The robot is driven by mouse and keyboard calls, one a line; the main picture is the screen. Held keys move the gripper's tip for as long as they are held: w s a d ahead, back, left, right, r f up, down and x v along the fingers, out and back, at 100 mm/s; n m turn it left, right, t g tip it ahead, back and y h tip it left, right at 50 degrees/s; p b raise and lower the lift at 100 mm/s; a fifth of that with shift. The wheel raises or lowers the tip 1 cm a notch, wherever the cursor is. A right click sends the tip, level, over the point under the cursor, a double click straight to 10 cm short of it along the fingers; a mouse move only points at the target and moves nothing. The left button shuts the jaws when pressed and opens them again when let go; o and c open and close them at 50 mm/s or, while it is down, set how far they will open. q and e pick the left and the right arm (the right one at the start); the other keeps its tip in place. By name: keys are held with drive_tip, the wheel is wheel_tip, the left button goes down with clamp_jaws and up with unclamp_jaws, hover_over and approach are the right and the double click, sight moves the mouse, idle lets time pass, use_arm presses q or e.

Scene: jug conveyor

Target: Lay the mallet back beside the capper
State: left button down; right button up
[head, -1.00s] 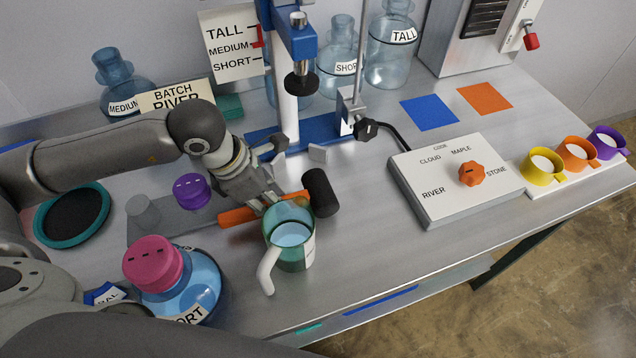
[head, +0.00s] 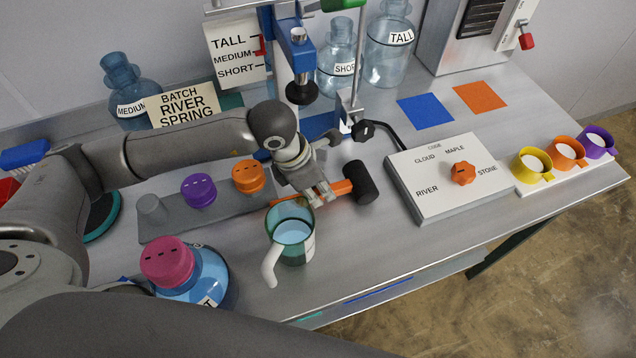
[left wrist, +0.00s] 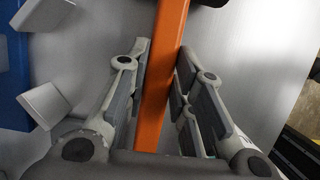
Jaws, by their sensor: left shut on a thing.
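The mallet has a black head (head: 361,183) and an orange handle (head: 342,187); the handle also shows in the left wrist view (left wrist: 163,85). My left gripper (head: 322,196) is shut on the handle, close to the head; its fingers flank the handle in the left wrist view (left wrist: 163,62). I cannot tell whether the mallet touches the bench. The capper (head: 292,48), a blue and white press, stands behind the gripper; my arm hides part of its blue base (head: 318,125). My right gripper is not in view.
A green-rimmed jug (head: 292,243) with a white handle stands just in front of the gripper. A pink-capped bottle (head: 190,270) is front left. A grey tray (head: 222,213) holds purple and orange caps. A dial box (head: 440,185) lies right of the mallet, with clear bench between.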

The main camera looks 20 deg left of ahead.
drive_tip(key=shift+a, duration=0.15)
use_arm(q)
drive_tip(key=shift+f, duration=0.1)
drive_tip(key=c, duration=1.2)
unclamp_jaws()
drive_tip(key=shift+c, duration=0.2)
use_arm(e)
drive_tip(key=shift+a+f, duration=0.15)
use_arm(q)
drive_tip(key=b+v, duration=0.2)
drive_tip(key=v, duration=1)
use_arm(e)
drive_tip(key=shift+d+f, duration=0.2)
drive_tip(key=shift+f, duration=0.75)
